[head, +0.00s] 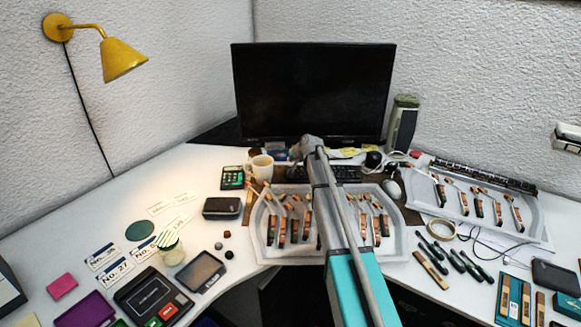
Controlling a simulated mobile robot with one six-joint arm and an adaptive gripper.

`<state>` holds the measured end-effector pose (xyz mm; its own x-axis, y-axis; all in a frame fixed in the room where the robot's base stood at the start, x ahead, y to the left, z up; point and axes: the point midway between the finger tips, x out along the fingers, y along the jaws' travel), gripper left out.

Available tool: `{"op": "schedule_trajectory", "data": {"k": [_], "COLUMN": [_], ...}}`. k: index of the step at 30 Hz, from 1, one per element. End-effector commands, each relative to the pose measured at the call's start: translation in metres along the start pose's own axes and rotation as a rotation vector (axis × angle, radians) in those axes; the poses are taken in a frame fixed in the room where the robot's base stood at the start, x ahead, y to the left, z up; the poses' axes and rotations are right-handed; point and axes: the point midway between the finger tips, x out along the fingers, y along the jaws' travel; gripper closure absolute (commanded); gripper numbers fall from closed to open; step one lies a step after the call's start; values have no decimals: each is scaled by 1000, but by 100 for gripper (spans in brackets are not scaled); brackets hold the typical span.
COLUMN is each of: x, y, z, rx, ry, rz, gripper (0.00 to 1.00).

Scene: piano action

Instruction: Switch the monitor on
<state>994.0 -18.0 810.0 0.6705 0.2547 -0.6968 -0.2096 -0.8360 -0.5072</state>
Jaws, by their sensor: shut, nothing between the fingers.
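The monitor (312,92) stands at the back of the desk in the corner, its wide screen black. I cannot make out a power button or a light on its bezel. My arm reaches up from the bottom of the head view toward the monitor's lower edge. My gripper (297,156) is small and partly hidden at the arm's far end, in front of the monitor's lower middle. It is shut with nothing in it. I cannot tell whether it touches the monitor. My arm covers part of the keyboard (345,174) below the monitor.
A grey tray (262,252) of piano action parts lies under my arm, with another tray (535,228) at right. A yellow lamp (122,60) hangs at left.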

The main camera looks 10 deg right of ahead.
Motion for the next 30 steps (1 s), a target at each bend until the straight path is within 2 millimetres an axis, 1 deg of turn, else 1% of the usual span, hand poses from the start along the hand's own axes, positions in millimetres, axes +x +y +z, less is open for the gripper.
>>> {"op": "schedule_trajectory", "data": {"k": [15,30], "x": [0,6], "y": [0,4], "z": [0,5], "rx": [0,0], "ry": [0,0], "rz": [0,0], "gripper": [100,100]}}
